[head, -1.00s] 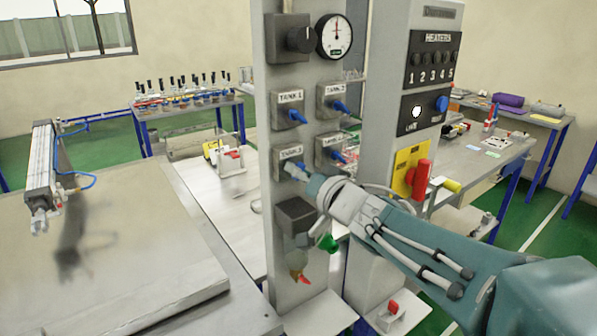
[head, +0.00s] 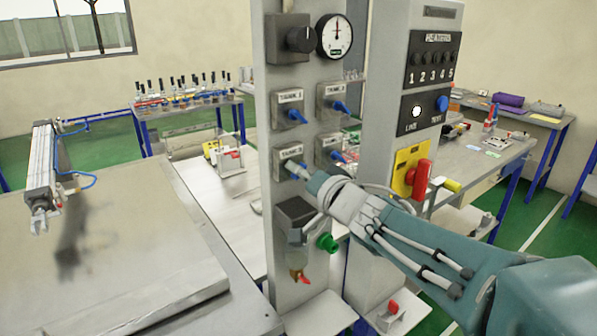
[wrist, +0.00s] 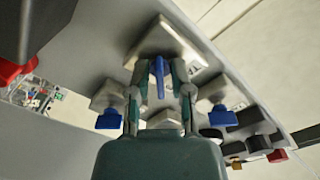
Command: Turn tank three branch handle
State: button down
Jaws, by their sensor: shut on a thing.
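The tank three valve (head: 283,152) is the lower left of the labelled valve blocks on the grey upright panel (head: 283,250). Its blue branch handle (wrist: 158,72) stands between my two fingers in the wrist view and lines up with the gripper. My gripper (head: 302,173) is shut on this handle at the panel face. In the head view my fingers hide most of the handle. In the wrist view my gripper (wrist: 160,88) has one finger on each side of the blue lever.
Tank 1 handle (head: 297,116) is above and tank 2 handle (head: 341,106) at upper right. Another blue-handled valve (head: 333,149) is close on the right. Below are a black unit (head: 294,212) and green knob (head: 327,242). A red switch handle (head: 421,178) stands beside my forearm.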

jog(key=c, duration=0.8)
grip_release()
jog(key=shift+f, duration=0.3)
jog(key=shift+r, duration=0.1)
jog(key=v, duration=1.2)
